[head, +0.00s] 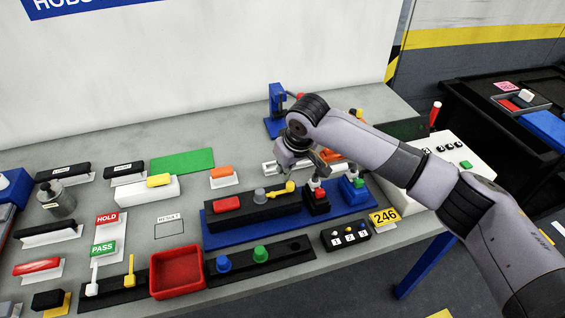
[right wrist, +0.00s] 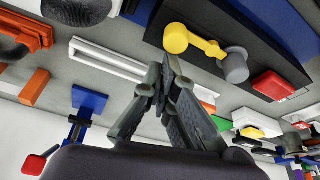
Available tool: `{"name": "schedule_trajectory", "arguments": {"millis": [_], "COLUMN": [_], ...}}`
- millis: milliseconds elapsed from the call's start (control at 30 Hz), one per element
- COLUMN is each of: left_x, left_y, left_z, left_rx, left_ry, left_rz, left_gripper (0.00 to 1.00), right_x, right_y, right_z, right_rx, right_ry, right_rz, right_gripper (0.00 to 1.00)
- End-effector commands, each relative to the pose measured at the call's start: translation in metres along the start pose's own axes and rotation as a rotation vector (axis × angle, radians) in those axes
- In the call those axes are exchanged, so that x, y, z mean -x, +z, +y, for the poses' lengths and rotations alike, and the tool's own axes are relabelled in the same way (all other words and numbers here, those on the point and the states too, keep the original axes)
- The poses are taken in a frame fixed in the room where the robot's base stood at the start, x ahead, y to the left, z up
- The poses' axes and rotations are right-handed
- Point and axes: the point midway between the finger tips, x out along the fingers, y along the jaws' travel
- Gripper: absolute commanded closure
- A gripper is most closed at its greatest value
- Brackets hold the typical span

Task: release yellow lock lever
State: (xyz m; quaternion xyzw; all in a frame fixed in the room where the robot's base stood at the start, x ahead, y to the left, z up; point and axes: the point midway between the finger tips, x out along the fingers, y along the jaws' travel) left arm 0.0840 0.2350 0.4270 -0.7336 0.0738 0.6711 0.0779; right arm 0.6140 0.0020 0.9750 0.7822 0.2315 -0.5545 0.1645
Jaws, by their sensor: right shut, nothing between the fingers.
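The yellow lock lever (head: 277,192) is a short yellow bar with a round yellow knob. It runs from a grey pivot (head: 260,196) on a black block, which lies on a blue base plate (head: 221,237). It also shows in the right wrist view (right wrist: 205,46), with the knob at its left end. My right gripper (head: 320,165) is above the bench, just behind and to the right of the knob. Its fingers (right wrist: 166,75) are closed together and empty, and look apart from the lever. My left gripper is not in view.
A red block (head: 227,204) is left of the pivot. A red-topped switch (head: 316,197) and a blue unit with a green button (head: 354,190) stand to the right. A blue stand (head: 275,108) is behind. A red tray (head: 177,270) and blue and green knobs lie in front.

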Motion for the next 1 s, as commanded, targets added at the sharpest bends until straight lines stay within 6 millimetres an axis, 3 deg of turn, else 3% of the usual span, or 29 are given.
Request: {"name": "schedule_trajectory", "arguments": {"millis": [367, 1000], "left_x": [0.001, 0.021], "left_y": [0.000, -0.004], "left_z": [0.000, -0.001], "left_rx": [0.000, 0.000], "left_ry": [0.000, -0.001], "left_rz": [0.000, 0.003], "left_gripper": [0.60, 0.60], "right_x": [0.000, 0.003], "right_y": [0.001, 0.004], "right_z": [0.000, 0.001], "right_rx": [-0.004, -0.106], "right_ry": [0.001, 0.035], "right_rz": [-0.001, -0.002], "right_gripper": [1.00, 1.00]}}
